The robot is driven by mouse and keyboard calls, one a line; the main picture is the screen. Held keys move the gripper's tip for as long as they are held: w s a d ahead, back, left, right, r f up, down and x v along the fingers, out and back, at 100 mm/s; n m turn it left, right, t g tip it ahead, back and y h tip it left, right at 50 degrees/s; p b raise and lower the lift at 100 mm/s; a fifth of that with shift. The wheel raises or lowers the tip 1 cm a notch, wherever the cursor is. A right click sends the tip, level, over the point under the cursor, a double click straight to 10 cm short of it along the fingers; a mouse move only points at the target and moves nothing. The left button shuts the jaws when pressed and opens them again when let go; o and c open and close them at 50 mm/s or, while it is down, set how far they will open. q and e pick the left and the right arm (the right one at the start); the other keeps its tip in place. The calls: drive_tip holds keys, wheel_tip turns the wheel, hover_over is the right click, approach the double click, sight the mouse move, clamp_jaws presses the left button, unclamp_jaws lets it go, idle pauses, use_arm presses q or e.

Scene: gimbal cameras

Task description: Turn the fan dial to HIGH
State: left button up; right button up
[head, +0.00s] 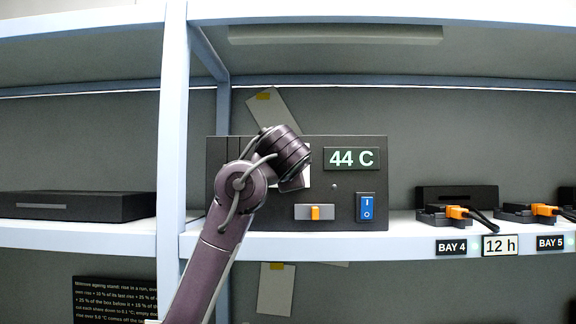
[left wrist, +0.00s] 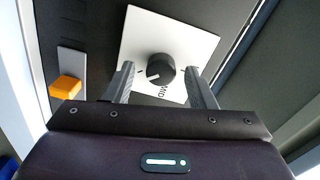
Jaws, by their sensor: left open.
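The fan dial is a black round knob (left wrist: 160,70) on a white plate (left wrist: 150,36) in the left wrist view. Its white pointer line is toward the lower left in that view, and part of the label "MID" shows below the knob. My left gripper (left wrist: 160,72) is open, with one finger on each side of the knob and gaps visible. I cannot tell how far the fingertips reach along it. In the head view my left wrist hides the knob and gripper; part of the plate (head: 305,180) shows. The dial sits on a dark control box (head: 345,142). My right gripper is not in view.
The box has a "44 C" display (head: 352,159), a blue rocker switch (head: 366,207) and an orange slider (head: 315,212), also in the left wrist view (left wrist: 66,89). A shelf post (head: 173,120) stands left. Bay devices (head: 455,214) with orange plugs sit right.

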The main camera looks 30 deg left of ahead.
use_arm(q)
drive_tip(key=b+v, duration=0.4)
drive_tip(key=v, duration=0.3)
drive_tip(key=shift+s+d, duration=0.2)
drive_tip(key=shift+s, duration=0.15)
